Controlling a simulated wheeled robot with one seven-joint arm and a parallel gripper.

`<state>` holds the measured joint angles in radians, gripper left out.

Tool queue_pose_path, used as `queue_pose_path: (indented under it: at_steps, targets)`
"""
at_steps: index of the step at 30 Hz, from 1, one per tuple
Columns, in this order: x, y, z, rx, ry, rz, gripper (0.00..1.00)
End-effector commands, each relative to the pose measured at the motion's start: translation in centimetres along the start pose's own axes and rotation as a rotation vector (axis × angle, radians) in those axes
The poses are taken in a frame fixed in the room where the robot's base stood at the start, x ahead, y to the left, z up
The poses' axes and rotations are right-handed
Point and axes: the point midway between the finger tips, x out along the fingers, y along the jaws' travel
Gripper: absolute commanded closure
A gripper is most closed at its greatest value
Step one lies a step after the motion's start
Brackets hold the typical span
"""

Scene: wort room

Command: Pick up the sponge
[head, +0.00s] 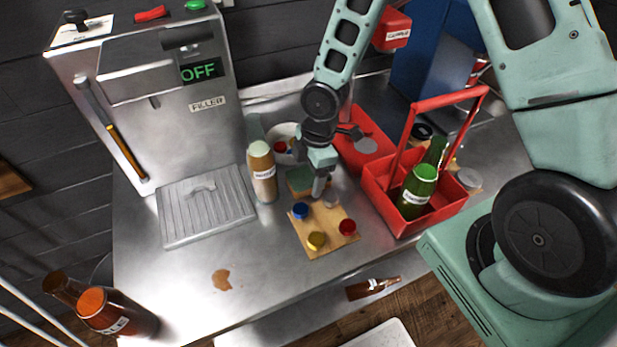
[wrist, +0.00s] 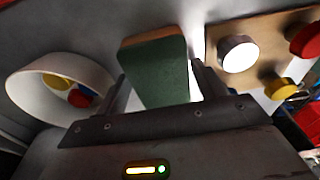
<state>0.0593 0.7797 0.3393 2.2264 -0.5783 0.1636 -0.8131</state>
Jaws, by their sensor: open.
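The sponge (head: 299,183) is a block with a green face and a brownish-orange side. It lies on the steel counter (head: 180,290), between the wooden board and the white bowl. My gripper (head: 319,190) is above the counter beside the sponge, covering part of it in the head view. In the wrist view, the sponge (wrist: 155,72) shows between the two fingers of my gripper (wrist: 160,85). The fingers are apart, with gaps to the sponge's sides. I cannot tell how far the fingertips are above or around it.
A wooden board (head: 322,240) with several coloured caps is in front. A white bowl (wrist: 50,72) with caps and a pale-topped bottle (head: 262,172) stand close by. A red crate (head: 405,232) with green bottles is right. The filler machine (head: 150,110) is left. The front-left counter is mostly clear, with a brown spill (head: 221,280).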

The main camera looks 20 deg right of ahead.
Motion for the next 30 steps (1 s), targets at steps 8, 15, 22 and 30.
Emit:
queue_pose_path:
  at_steps: [8,15,22,30]
  targets:
    - [0.1,0.0,0.0,0.000,0.000,0.001,0.41]
    - [0.1,0.0,0.0,-0.001,0.000,0.001,0.63]
    - [-0.7,0.1,-0.1,0.001,0.001,0.004,0.63]
    - [-5.7,0.1,-0.8,0.002,0.001,0.006,0.63]
